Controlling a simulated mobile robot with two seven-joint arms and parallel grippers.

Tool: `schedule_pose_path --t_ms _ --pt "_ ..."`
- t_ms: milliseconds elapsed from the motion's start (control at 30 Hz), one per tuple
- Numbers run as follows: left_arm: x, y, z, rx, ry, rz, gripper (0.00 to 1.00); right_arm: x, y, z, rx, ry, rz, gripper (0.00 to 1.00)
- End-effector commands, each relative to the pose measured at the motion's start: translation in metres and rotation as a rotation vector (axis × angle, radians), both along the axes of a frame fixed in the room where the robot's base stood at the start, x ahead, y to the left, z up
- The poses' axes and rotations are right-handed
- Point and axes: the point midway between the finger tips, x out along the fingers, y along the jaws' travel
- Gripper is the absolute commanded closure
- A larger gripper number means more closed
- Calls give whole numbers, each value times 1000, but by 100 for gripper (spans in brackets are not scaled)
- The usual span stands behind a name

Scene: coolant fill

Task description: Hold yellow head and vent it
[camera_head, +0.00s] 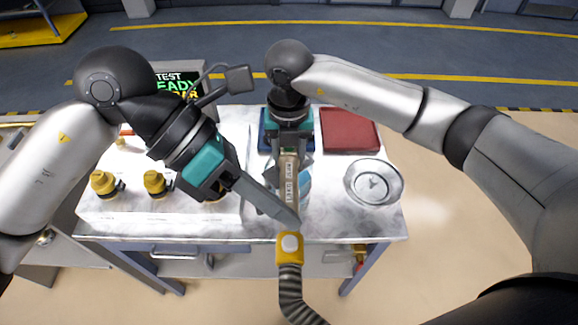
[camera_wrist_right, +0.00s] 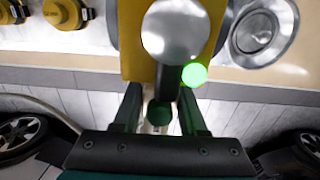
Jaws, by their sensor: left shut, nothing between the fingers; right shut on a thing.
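The yellow head (camera_head: 290,246) has a pale round button on top and a ribbed hose (camera_head: 291,285) hanging below it, in front of the bench edge. In the right wrist view the yellow head (camera_wrist_right: 138,66) shows a big silver disc and a lit green lamp (camera_wrist_right: 194,75). My right gripper (camera_wrist_right: 160,100) is shut on its dark stem; in the head view a labelled strip (camera_head: 289,182) runs from this gripper towards the head. My left gripper (camera_head: 294,220) is shut and empty, its tips just above the yellow head. I cannot tell whether they touch.
The white bench (camera_head: 125,212) carries yellow caps (camera_head: 104,183) at the left, a round metal dish (camera_head: 373,183) at the right, and a red tray (camera_head: 350,130) and blue tray (camera_head: 265,134) behind. A green-lettered screen (camera_head: 180,79) stands at the back left.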

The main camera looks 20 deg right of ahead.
Motion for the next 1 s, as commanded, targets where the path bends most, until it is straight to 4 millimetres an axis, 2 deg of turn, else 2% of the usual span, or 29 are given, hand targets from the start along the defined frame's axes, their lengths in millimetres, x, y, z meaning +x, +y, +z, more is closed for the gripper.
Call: schedule_pose_path --t_ms 367,400,667,1000 --pt "0 0 0 0 1 1 100 0 0 0 0 0 0 100" --pt "0 0 0 0 1 1 100 0 0 0 0 0 0 54" --pt "0 0 0 0 0 0 100 0 0 0 0 0 0 25" --pt "0 0 0 0 0 0 100 0 0 4 1 -1 0 24"
